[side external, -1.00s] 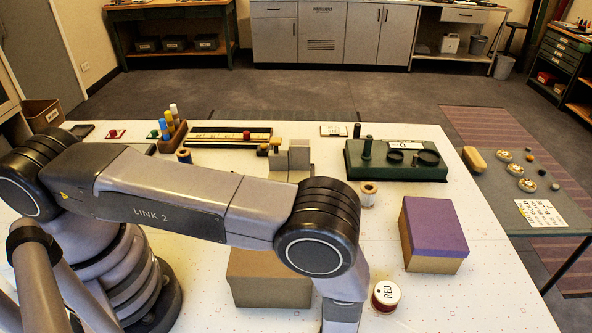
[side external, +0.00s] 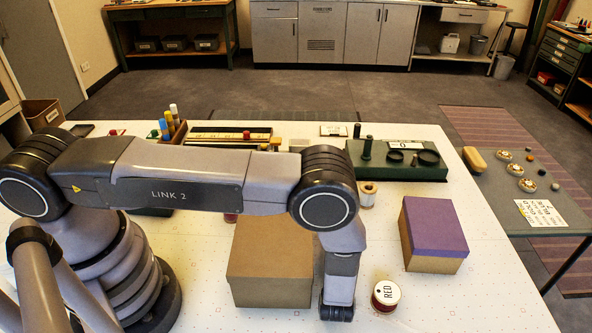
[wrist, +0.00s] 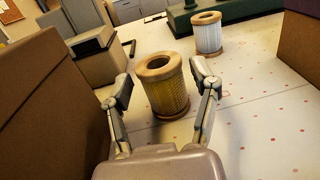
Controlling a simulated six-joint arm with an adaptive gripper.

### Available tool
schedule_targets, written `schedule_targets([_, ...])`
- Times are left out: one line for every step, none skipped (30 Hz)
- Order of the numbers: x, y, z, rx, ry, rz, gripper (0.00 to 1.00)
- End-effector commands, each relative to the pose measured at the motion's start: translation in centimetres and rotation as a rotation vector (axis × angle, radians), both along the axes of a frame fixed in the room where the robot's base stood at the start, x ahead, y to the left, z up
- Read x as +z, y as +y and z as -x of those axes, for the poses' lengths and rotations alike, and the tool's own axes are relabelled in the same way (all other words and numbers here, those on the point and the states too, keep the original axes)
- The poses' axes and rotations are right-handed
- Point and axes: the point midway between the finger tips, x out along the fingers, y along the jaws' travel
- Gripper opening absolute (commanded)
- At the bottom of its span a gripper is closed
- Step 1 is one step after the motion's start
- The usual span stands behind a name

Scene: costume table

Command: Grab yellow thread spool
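The yellow thread spool (wrist: 166,88) stands upright in the wrist view, with yellow thread between wooden end rims and an open hole on top. My gripper (wrist: 162,82) is open, one finger on each side of the spool in the picture, with a gap showing on both sides. I cannot tell how far the fingertips reach along it. In the side external view the yellow spool and my fingers are hidden behind my arm.
A white spool (wrist: 207,36) stands behind, to the right; it also shows in the side view (side external: 368,196). A brown box (wrist: 45,105) rises close on the left. A purple-lidded box (side external: 436,230) stands right.

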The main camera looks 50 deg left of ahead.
Motion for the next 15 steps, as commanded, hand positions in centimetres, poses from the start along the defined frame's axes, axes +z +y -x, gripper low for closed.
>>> schedule_targets([0.01, -0.01, 0.01, 0.0, 0.0, 0.0, 0.5])
schedule_targets([0.01, -0.01, 0.02, 0.0, 0.0, 0.0, 0.46])
schedule_targets([0.01, -0.01, 0.02, 0.0, 0.0, 0.0, 0.41])
schedule_targets([0.01, -0.01, 0.02, 0.0, 0.0, 0.0, 0.37])
schedule_targets([0.01, -0.01, 0.02, 0.0, 0.0, 0.0, 0.33])
schedule_targets([0.01, -0.01, 0.02, 0.0, 0.0, 0.0, 0.28])
schedule_targets([0.01, -0.01, 0.02, 0.0, 0.0, 0.0, 0.24])
schedule_targets([0.01, -0.01, 0.02, 0.0, 0.0, 0.0, 0.2])
schedule_targets([0.01, -0.01, 0.02, 0.0, 0.0, 0.0, 0.15])
schedule_targets([0.01, -0.01, 0.02, 0.0, 0.0, 0.0, 0.11])
schedule_targets([0.02, -0.01, 0.02, 0.0, 0.0, 0.0, 0.09])
schedule_targets([0.02, -0.01, 0.02, 0.0, 0.0, 0.0, 0.09])
schedule_targets([0.02, -0.01, 0.02, 0.0, 0.0, 0.0, 0.09])
schedule_targets([0.02, -0.02, 0.02, 0.0, 0.0, 0.0, 0.09])
schedule_targets([0.02, -0.02, 0.02, 0.0, 0.0, 0.0, 0.09])
